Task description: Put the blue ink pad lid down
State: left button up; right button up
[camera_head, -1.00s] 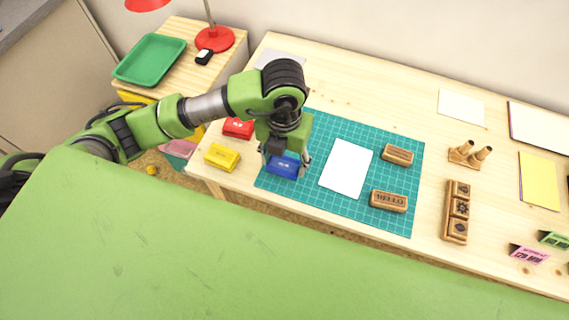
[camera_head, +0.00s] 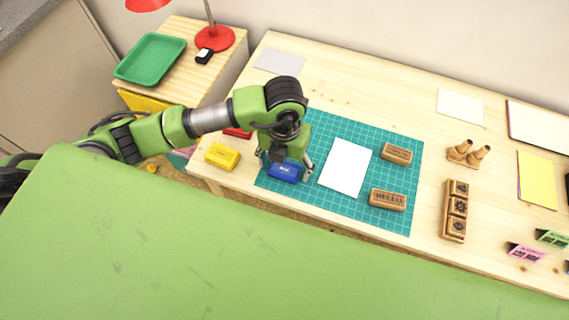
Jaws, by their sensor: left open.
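The blue ink pad lid (camera_head: 284,172) shows as a small blue block with pale lettering at the left edge of the green cutting mat (camera_head: 402,221). Whether it lies on the mat, and whether the pad itself is beneath it, I cannot tell. My left gripper (camera_head: 284,171) points down over the blue block. Its fingers are spread on either side of the block. The gripper's body hides the block's far edge. My right gripper does not show.
A yellow ink pad (camera_head: 222,157) and a partly hidden red one (camera_head: 238,133) sit left of the mat. White paper (camera_head: 346,167) and wooden stamps (camera_head: 388,199) lie on the mat to the right. A stamp tray (camera_head: 455,211) stands further right. The table's back middle is clear.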

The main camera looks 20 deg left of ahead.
aim_at(284, 170)
pick_arm(q)
jog(key=shift+r, duration=0.25)
notch_tip(284, 170, up, 12)
jog(key=shift+b, duration=0.4)
jog(key=shift+f, duration=0.15)
